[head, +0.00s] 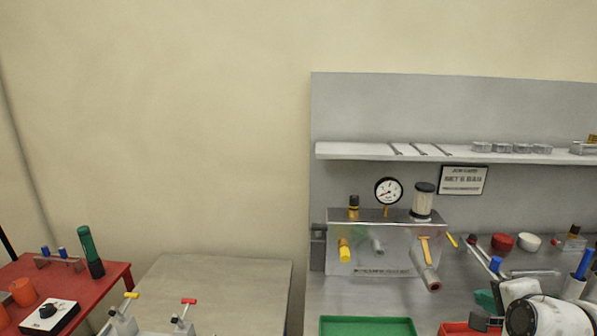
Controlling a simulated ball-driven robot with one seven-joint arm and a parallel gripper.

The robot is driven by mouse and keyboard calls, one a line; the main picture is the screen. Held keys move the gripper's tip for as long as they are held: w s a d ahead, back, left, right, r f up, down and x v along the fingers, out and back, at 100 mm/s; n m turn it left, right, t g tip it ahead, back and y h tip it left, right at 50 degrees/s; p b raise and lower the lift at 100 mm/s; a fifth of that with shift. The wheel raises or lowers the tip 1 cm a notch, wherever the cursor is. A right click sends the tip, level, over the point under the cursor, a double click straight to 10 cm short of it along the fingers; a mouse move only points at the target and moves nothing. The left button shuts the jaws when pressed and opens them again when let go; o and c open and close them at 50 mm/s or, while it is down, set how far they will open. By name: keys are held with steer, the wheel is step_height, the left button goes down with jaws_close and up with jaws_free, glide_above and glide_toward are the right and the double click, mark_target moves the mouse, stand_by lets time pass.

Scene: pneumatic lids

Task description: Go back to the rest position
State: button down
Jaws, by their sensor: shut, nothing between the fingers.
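My gripper is not in view. A rounded white and dark part at the bottom right edge looks like a link of my own arm, and it hides part of the bench behind it. The grey pneumatic block (372,250) stands on the bench against the back panel. It carries a pressure gauge (388,191), a clear filter bowl (423,201), a yellow knob (344,250) and a yellow-handled valve (425,249).
A green tray (367,327) and a red bin (460,329) stand at the front of the bench. A shelf (350,151) spans the panel above. A red table (118,273) with a dark green cylinder (90,250) is left. The grey table (215,283) between is partly clear.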

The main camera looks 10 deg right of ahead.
steer(key=s+a+f+n+g+y, duration=0.1)
steer(key=s+a+f+n+g, duration=0.2)
steer(key=s+a+f+n, duration=0.2)
steer(key=s+a+f+n+g+y, duration=0.1)
steer(key=s+a+f+n+g, duration=0.2)
steer(key=s+f, duration=0.9)
steer(key=s+a+f+n+g+y, duration=0.1)
steer(key=s+a+f+n+g, duration=0.3)
steer(key=s+a+f+n, duration=0.3)
step_height(320, 180, down, 4)
steer(key=s+n, duration=0.2)
steer(key=n, duration=0.1)
steer(key=shift+a+f, duration=0.1)
